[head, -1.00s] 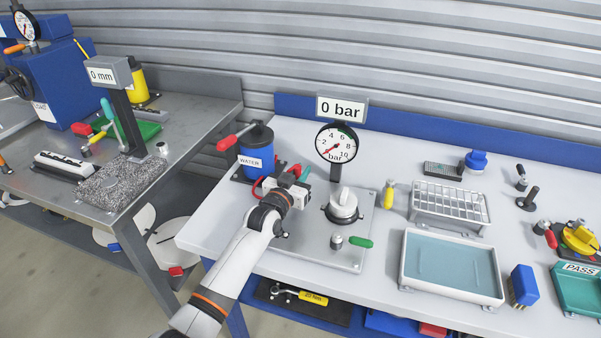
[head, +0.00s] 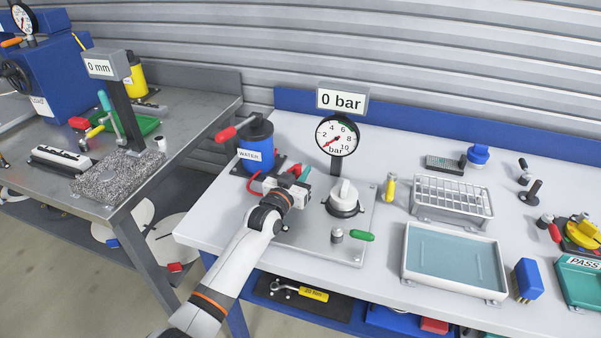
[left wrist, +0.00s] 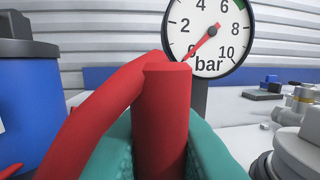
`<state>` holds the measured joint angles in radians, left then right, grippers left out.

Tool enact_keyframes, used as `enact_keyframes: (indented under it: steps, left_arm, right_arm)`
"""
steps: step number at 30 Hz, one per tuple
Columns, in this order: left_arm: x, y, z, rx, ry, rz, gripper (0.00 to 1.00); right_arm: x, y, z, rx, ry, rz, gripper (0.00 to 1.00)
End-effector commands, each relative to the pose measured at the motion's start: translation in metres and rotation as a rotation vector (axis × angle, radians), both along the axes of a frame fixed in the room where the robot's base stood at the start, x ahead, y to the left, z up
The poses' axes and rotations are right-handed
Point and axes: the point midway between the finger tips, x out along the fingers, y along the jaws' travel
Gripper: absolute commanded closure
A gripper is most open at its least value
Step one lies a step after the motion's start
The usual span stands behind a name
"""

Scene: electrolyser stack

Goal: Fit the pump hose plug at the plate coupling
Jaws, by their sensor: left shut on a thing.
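My left gripper (head: 300,174) is over the left part of the grey test plate (head: 317,244). In the left wrist view its teal finger pads (left wrist: 203,150) are shut on the red hose plug (left wrist: 163,115), which stands roughly upright. The red hose (head: 255,184) curves from the plug towards the blue water pump (head: 256,146); in the left wrist view the hose (left wrist: 95,120) bends down to the left. The plug's lower end and the coupling below it are hidden, so I cannot tell whether they touch. My right gripper is not in view.
The bar gauge (head: 337,137) reads 0 bar beside the round fitting (head: 343,195). A post with a green handle (head: 362,236) stands at the plate's front. A yellow bottle (head: 389,187), wire rack (head: 453,197) and water tray (head: 453,295) stand to the right.

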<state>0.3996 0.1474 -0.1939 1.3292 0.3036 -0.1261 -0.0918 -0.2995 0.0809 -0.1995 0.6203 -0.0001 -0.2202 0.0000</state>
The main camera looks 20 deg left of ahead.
Motion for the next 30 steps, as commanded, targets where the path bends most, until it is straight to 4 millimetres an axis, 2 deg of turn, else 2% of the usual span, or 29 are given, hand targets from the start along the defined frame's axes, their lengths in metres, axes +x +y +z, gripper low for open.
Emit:
enact_keyframes:
  steps: [6,7,11,12,23,26,30]
  left_arm:
    - [-0.001,0.0,-0.005,0.001,0.007,0.0,1.0]
    - [-0.001,0.0,-0.005,0.001,0.007,0.0,0.81]
    - [-0.001,0.0,-0.005,0.001,0.007,-0.001,0.6]
    - [-0.001,0.0,-0.005,0.001,0.006,0.0,0.57]
    - [-0.005,0.001,-0.004,0.001,0.004,0.0,0.57]
    - [-0.016,0.002,-0.005,0.001,0.004,0.0,0.57]
    - [-0.04,0.007,-0.006,0.002,0.005,0.0,0.57]
  right_arm:
    - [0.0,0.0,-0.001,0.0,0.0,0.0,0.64]
    - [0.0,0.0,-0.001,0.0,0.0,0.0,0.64]
    - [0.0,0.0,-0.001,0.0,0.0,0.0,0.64]
    - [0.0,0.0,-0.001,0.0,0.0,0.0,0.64]
    - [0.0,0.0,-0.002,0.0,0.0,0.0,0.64]
    - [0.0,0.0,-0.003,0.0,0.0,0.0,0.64]
    - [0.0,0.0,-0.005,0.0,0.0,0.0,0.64]
